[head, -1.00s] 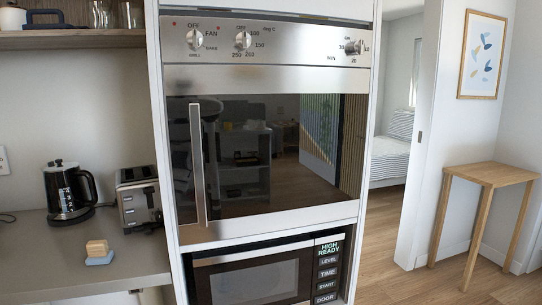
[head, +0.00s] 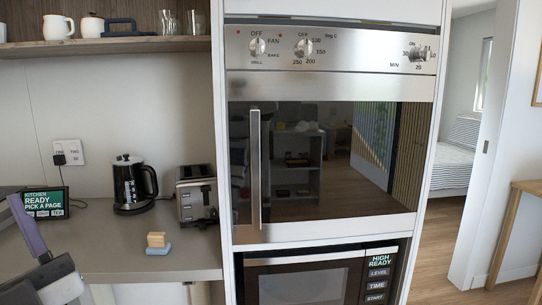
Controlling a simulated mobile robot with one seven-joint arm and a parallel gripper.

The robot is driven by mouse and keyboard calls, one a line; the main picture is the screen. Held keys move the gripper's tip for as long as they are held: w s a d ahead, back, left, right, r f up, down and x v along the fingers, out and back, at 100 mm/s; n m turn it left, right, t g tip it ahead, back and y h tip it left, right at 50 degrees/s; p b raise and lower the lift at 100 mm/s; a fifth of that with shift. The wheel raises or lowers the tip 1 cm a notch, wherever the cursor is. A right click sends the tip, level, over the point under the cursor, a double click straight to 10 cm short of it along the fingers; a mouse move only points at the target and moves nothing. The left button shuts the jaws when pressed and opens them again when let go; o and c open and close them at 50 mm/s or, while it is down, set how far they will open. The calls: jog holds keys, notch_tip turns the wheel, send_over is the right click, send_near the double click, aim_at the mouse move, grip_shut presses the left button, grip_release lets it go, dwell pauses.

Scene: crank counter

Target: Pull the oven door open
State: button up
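The oven (head: 330,130) is built into a tall white cabinet. Its door (head: 340,170) is dark reflective glass with steel strips above and below, and it looks shut. The handle (head: 255,165) is an upright steel bar near the door's left edge. What seems to be part of my gripper (head: 40,270) shows at the lower left corner of the head view, dark grey with a purplish bar. It is well left of the handle, apart from it. Its fingertips cannot be made out.
A control panel with knobs (head: 257,47) sits above the door, and a microwave (head: 310,285) below. On the left counter stand a kettle (head: 133,184), a toaster (head: 197,194), a small block stack (head: 158,243) and a display (head: 44,203). A wooden table (head: 525,200) stands right.

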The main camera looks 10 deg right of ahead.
jog(key=w+d+f+m+t+h+p, duration=0.2)
jog(key=w+d+m+t+h, duration=0.8)
jog(key=w+h, duration=0.5)
jog(key=m+g+h+p, duration=0.1)
jog(key=m+g+h, duration=0.4)
jog(key=h, duration=0.6)
send_near(256, 163)
jog(key=shift+m+t, duration=0.4)
jog(key=shift+t, duration=0.2)
jog(key=p+x, duration=0.1)
jog(key=x, duration=0.2)
jog(key=p+x, duration=0.1)
jog(key=x, duration=0.2)
jog(key=p+x, duration=0.2)
jog(key=x, duration=0.1)
jog(key=shift+w+f, duration=0.25)
jog(key=shift+w, duration=0.3)
jog(key=shift+w+r, duration=0.1)
jog(key=shift+w, duration=0.4)
grip_shut()
